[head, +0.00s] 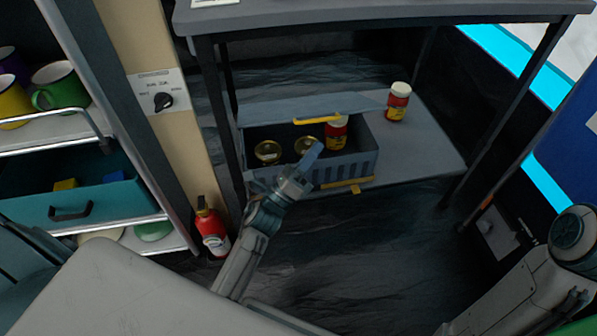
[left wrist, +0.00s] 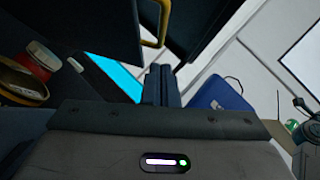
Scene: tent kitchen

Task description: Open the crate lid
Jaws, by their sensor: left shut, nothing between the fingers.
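The blue-grey crate (head: 362,160) stands on the low shelf under the table. Its lid (head: 270,110) is raised at a tilt, with a yellow handle (head: 317,118) on its front edge; the handle also shows at the top of the left wrist view (left wrist: 154,28). Two gold-lidded jars (head: 267,151) and a red-and-yellow jar (head: 337,132) show inside the crate. My left gripper (head: 314,153) is shut and empty, in front of the crate opening and below the lid handle, apart from it. Its fingers (left wrist: 162,84) point forward in the left wrist view. My right gripper is out of view.
Another red-and-yellow jar (head: 398,102) stands on the shelf right of the crate. The tabletop (head: 370,15) and its legs frame the space above. A red bottle (head: 211,228) stands by the cabinet at left. The dark floor in front is clear.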

